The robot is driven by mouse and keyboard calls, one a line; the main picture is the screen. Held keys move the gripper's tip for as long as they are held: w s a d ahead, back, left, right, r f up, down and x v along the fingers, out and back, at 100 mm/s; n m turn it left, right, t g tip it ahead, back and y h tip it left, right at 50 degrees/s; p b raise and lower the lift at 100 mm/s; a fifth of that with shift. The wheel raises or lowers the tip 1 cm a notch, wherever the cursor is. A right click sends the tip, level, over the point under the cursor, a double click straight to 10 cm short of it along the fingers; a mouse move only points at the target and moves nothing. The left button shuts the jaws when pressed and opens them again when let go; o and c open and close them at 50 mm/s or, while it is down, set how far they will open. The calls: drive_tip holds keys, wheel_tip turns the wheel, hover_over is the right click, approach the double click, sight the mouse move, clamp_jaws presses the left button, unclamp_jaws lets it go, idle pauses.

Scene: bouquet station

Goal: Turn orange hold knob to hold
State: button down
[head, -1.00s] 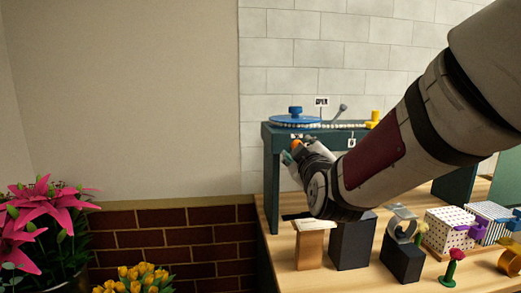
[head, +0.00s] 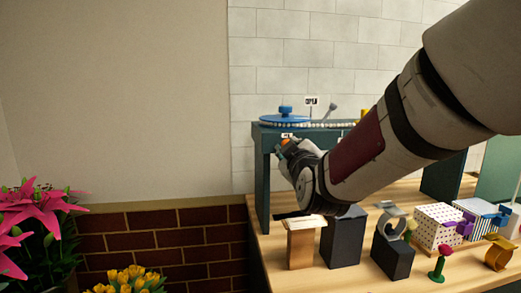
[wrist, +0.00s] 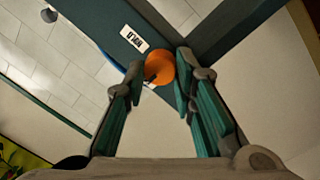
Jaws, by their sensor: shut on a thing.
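The orange hold knob (wrist: 158,69) is on the front face of the dark teal frame (wrist: 185,35). In the wrist view it sits between the tips of my gripper's teal-padded fingers (wrist: 160,80), and a dark mark shows on it. A small white label (wrist: 134,39) with dark lettering is beside the knob. In the head view only a bit of the orange knob (head: 286,142) shows above my gripper (head: 285,150), which is shut on it. My gripper and arm hide the rest of the knob and part of the frame front.
A blue disc (head: 287,120) lies on top of the frame, with an "OPEN" sign (head: 312,101) behind it. Below my arm, a wooden block (head: 301,250), dark blocks (head: 343,245) and patterned boxes (head: 437,230) stand on the wooden table (head: 330,277). Flowers (head: 35,215) stand at left.

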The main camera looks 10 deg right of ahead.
drive_tip(key=m+b, duration=0.7)
drive_tip(key=m, duration=0.1)
drive_tip(key=m+g+y+b, duration=0.1)
drive_tip(key=m+b, duration=0.7)
drive_tip(key=shift+d+y, duration=0.2)
drive_tip(key=shift+y, duration=0.1)
drive_tip(key=shift+r+m+b, duration=0.15)
drive_tip(key=shift+m+b, duration=0.25)
drive_tip(key=c, duration=1.3)
unclamp_jaws()
